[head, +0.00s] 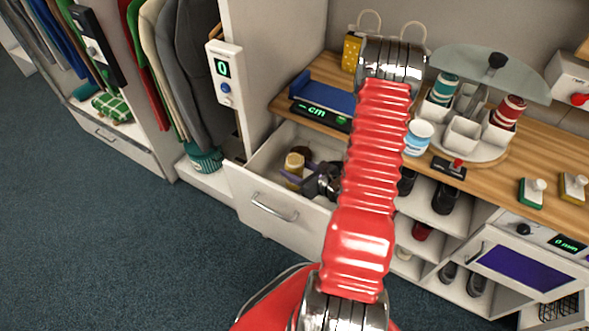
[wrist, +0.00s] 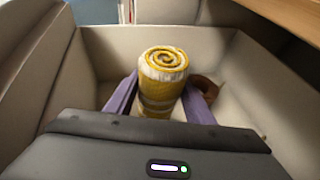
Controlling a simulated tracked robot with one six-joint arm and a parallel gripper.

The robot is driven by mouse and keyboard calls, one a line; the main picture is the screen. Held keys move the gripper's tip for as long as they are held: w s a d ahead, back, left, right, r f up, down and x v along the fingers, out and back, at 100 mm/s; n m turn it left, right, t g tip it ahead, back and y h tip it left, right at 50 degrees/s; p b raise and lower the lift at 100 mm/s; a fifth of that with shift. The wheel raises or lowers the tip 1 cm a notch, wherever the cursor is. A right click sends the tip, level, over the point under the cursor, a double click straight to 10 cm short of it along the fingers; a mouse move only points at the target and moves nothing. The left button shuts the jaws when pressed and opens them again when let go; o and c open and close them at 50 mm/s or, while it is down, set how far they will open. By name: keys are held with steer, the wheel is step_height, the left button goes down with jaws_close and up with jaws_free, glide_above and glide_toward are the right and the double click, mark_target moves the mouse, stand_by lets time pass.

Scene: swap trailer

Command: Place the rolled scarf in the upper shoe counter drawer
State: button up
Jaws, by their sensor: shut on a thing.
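The rolled scarf (wrist: 166,60) is yellow and white and stands upright with its spiral end up in the wrist view. It also shows in the head view (head: 293,164). My gripper (head: 297,175) is shut on it, with a purple finger on each side in the wrist view (wrist: 160,100). Both are inside the pulled-out, pale drawer (head: 262,185) under the wooden counter. My arm and gripper hide part of the drawer, and I cannot tell whether the scarf touches its floor.
A brown object (wrist: 208,88) lies in the drawer beside the right finger. The wooden counter (head: 480,190) above holds a blue tray-like device (head: 322,95), a round organizer with cups and stamps. A clothes rack with a green checked bundle (head: 112,107) is left. The carpet (head: 130,240) is clear.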

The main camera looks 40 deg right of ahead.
steer(key=shift+f, duration=0.1)
steer(key=o, duration=1.1)
steer(key=shift+r, duration=0.2)
steer(key=shift+r, duration=0.55)
steer(key=v, duration=0.7)
steer(key=shift+s, duration=0.3)
steer(key=shift+w, duration=0.1)
